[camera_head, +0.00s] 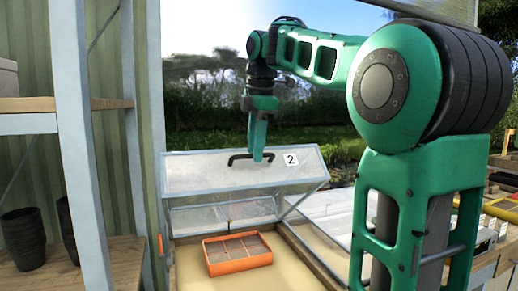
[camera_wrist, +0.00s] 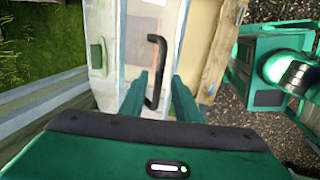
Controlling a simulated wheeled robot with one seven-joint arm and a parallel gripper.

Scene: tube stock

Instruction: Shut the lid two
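Lid two (camera_head: 225,172) is a clear, pale-framed panel with a white label "2" (camera_head: 290,158). It stands raised and tilted over the cold frame in the head view. Its black bar handle (camera_head: 250,157) is near the upper edge. My gripper (camera_head: 258,155) points down at the handle. In the wrist view my gripper (camera_wrist: 160,76) is open, its two green fingers apart. The handle (camera_wrist: 157,70) shows in line with the gap between them. I cannot tell whether the fingers touch it. The near part of the gap is hidden behind the gripper body.
An orange divided tray (camera_head: 238,262) sits in the bed under the lid. A shelf rack (camera_head: 75,120) with black pots (camera_head: 22,238) stands at the left. Another pale clear panel (camera_head: 335,212) lies low to the right of the bed.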

